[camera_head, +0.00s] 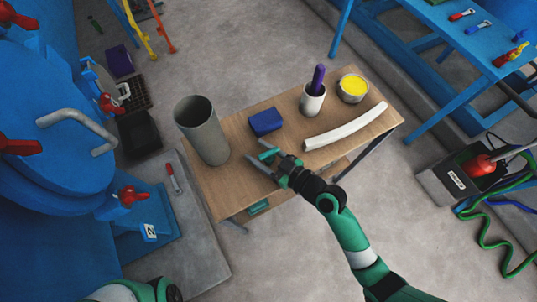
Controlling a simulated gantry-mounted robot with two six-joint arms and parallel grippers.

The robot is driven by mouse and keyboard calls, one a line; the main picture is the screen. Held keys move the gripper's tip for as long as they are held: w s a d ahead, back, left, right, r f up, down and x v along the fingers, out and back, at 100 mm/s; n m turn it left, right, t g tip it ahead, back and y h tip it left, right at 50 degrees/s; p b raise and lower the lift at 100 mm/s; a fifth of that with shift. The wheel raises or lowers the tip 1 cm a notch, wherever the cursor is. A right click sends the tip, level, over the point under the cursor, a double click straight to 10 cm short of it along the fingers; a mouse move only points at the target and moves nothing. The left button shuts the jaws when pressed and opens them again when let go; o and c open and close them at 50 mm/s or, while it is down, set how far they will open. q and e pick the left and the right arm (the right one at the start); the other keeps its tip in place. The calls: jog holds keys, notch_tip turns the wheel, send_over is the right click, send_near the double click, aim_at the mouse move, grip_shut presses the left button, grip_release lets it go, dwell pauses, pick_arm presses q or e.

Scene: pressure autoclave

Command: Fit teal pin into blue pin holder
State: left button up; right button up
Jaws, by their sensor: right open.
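The blue pin holder (265,121) is a small blue block on the wooden table, near its middle. A small teal piece, which looks like the teal pin (268,154), shows at the fingers of my right gripper (260,158). My right gripper is open, low over the table's front part, just in front of the holder and apart from it. Whether the pin touches a finger or the table cannot be told. Of my left arm only a green link shows at the bottom left; its gripper is out of view.
On the wooden table (230,190) stand a grey cylinder (203,132) at left, a white cup (312,101) with a purple object, and a bowl of yellow material (353,87). A curved white bar (346,127) lies at right. A blue autoclave (60,150) stands left.

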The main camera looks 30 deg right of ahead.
jog(key=shift+s, duration=0.1)
jog(key=shift+c, duration=0.5)
grip_shut()
